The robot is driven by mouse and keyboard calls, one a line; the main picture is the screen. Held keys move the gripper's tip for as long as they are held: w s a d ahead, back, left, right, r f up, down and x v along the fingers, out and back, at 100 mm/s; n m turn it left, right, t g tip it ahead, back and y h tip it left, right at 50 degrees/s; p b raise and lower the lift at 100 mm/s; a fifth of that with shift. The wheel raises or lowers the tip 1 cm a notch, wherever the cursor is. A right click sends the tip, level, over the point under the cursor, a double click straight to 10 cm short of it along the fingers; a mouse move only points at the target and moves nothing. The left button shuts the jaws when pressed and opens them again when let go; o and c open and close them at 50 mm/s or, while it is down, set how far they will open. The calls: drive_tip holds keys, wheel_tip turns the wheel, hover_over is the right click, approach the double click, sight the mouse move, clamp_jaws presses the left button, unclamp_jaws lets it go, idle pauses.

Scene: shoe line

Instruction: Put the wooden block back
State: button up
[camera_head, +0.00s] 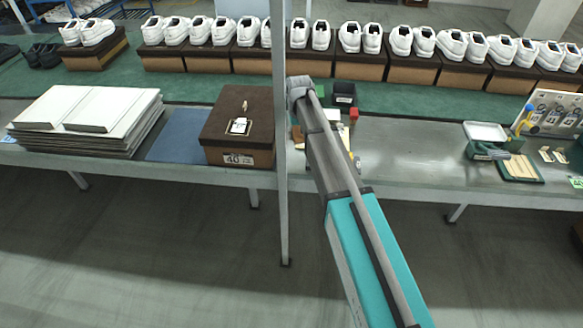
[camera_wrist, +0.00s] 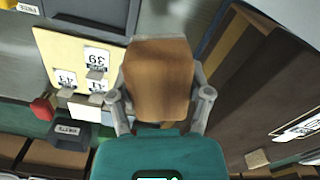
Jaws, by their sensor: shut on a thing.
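In the wrist view my gripper (camera_wrist: 158,97) has one finger on each side of a brown wooden block (camera_wrist: 157,75) and is shut on it. The block hides what lies directly behind it. In the wrist view a tan board (camera_wrist: 48,52) with white number tags, one reading 39 (camera_wrist: 97,56), lies left of the block. A dark brown box (camera_wrist: 250,85) is on the right. In the head view my arm reaches over the table just right of the brown shoe box (camera_head: 238,130) labelled 40; the gripper and block are hidden there.
A thin upright post (camera_head: 281,200) stands left of my arm. A dark bin (camera_head: 344,92) and a red object (camera_head: 354,114) are close to the arm's end. White panels (camera_head: 85,115) are stacked at left.

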drive_tip(key=shift+s+a+f+n, duration=0.2)
drive_tip(key=shift+a+f+n, duration=0.15)
drive_tip(key=shift+a, duration=0.3)
drive_tip(key=b, duration=0.7)
hover_over(294, 161)
wheel_tip(294, 161, down, 6)
drive_tip(key=shift+f, duration=0.15)
drive_tip(key=shift+f, duration=0.1)
drive_tip(key=shift+f+b, duration=1.65)
drive_tip(key=shift+f, duration=0.15)
drive_tip(key=shift+f, duration=0.15)
drive_tip(key=o, duration=0.7)
drive_tip(key=shift+o, duration=0.2)
